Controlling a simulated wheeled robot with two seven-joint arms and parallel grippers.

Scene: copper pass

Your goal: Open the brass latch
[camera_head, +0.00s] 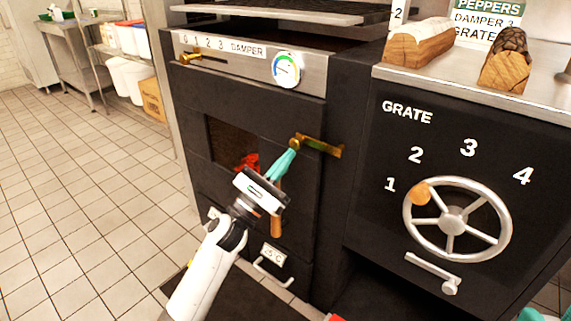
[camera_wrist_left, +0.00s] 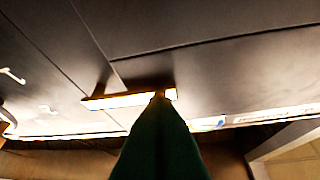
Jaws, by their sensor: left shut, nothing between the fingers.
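The brass latch (camera_head: 322,147) sits on the right edge of the black oven door (camera_head: 225,185), its bar roughly level, with a round brass knob (camera_head: 295,143) at its left end. My left gripper (camera_head: 285,160) is shut and empty, its teal fingertips at or just below the knob; I cannot tell whether they touch. In the left wrist view the latch (camera_wrist_left: 130,99) shows as a bright bar with the dark green fingers (camera_wrist_left: 160,120) reaching up to its right part. Only teal tips of what looks like my right gripper (camera_head: 530,314) show at the bottom right corner.
A wooden door handle (camera_head: 276,222) stands below the latch, partly behind my left gripper. A grate wheel (camera_head: 455,219) is on the cabinet at right, with logs (camera_head: 420,43) on top. A damper slider (camera_head: 190,57) and dial (camera_head: 286,70) are above. Open tiled floor (camera_head: 90,190) lies left.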

